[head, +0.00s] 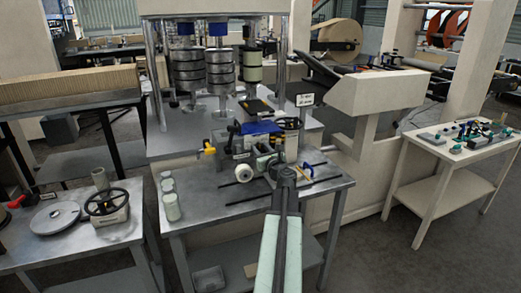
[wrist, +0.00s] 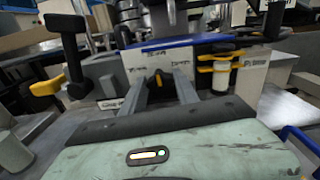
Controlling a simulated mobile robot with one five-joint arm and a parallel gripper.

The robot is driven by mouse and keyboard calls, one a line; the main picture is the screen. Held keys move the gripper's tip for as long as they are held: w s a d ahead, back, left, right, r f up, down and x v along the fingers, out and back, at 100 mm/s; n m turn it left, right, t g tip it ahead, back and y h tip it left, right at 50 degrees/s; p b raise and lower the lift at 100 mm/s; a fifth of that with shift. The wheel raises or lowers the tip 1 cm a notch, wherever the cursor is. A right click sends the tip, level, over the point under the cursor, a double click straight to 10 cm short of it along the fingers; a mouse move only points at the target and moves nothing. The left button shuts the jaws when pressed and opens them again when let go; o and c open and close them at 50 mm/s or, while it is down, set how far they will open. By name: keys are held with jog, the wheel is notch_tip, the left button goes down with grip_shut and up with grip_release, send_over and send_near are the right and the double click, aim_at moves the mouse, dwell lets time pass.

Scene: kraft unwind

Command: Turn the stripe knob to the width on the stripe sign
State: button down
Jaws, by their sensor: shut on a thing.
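My gripper (wrist: 168,92) reaches forward to the face of a grey machine on the metal table. Its fingers are shut on a small dark knob with a yellow mark (wrist: 158,82), which I take for the stripe knob. The fingers hide most of it. Small printed labels (wrist: 181,62) sit around the knob on a pale panel; I cannot read them. In the head view my gripper (head: 270,163) is at the machine's front and the knob is hidden. A small white sign (head: 304,99) with two dark lines stands behind the machine, too small to read surely.
A black lever with a yellow grip (wrist: 45,87) stands left of the knob, and a yellow-banded post (wrist: 222,68) stands right. White cylinders (head: 171,205) line the table's left side. A handwheel (head: 106,202) stands on the left bench.

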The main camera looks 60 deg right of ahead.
jog(key=n, duration=0.5)
jog(key=shift+a+n, duration=0.1)
jog(key=shift+n, duration=0.3)
jog(key=n, duration=0.5)
jog(key=shift+w+a+f, duration=0.1)
jog(key=shift+w+f, duration=0.05)
jog(key=shift+n, duration=0.3)
jog(key=c, duration=0.9)
grip_release()
jog(key=v, duration=0.8)
jog(key=shift+w, duration=0.1)
